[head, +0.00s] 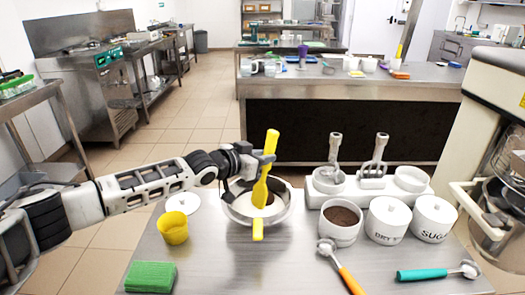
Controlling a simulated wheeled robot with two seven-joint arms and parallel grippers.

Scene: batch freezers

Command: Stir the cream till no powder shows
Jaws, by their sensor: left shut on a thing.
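A yellow piece (258,231) sticks out at the bowl's near rim. My right gripper is not in view.
A yellow cup (173,228), white lid (183,203) and green sponge (150,277) lie left. Right are an open jar of brown powder (341,215), two lidded jars, orange-handled (350,280) and teal-handled (427,274) scoops, a white tool rack (325,200) and a mixer (490,110).

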